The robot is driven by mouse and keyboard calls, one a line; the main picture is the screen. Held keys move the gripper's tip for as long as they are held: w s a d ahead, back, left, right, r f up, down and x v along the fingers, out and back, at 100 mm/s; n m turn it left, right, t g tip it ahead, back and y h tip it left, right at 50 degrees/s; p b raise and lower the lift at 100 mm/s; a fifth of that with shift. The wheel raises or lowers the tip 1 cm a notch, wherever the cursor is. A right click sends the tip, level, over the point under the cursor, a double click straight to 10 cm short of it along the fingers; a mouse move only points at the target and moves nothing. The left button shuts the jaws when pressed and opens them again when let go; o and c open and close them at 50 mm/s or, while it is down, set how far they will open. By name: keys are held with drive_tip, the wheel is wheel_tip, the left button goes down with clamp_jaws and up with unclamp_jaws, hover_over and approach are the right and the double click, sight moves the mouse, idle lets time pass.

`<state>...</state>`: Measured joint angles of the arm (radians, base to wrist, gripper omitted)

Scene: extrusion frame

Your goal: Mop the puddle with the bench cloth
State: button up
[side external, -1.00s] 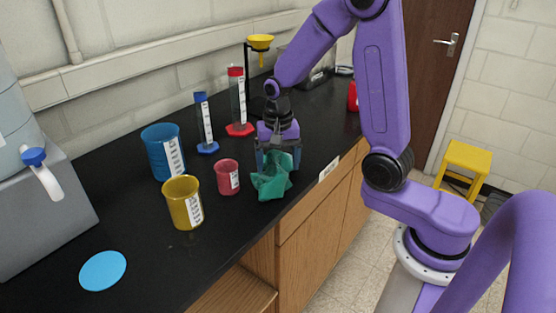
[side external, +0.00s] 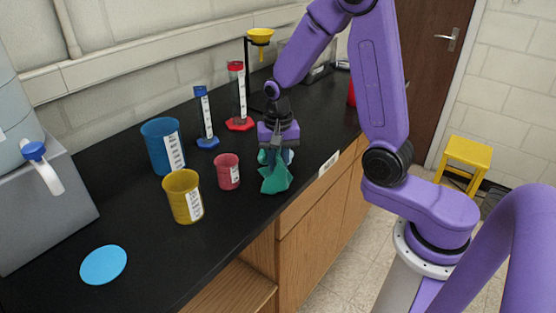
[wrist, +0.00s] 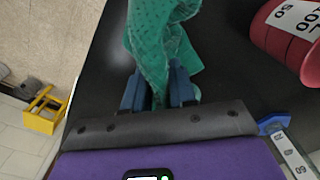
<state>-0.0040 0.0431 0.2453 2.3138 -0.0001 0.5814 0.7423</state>
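The bench cloth (side external: 275,178) is a crumpled teal-green cloth on the black bench near its front edge. It also shows in the wrist view (wrist: 165,35), with its near end bunched between the fingers. My gripper (side external: 275,155) points down over the cloth; its blue fingers in the wrist view (wrist: 158,85) are drawn in on the cloth from both sides. The cloth appears still at bench level. A flat, round light-blue patch (side external: 103,265) at the near left of the bench is the only puddle-like thing in view.
A red beaker (side external: 227,172) stands close left of the cloth, with a yellow beaker (side external: 182,196) and a blue beaker (side external: 162,146) beyond. Blue (side external: 205,118) and red (side external: 238,96) cylinders and a funnel stand (side external: 248,75) are behind. Bench around the patch is mostly clear.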

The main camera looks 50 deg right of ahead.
clamp_jaws()
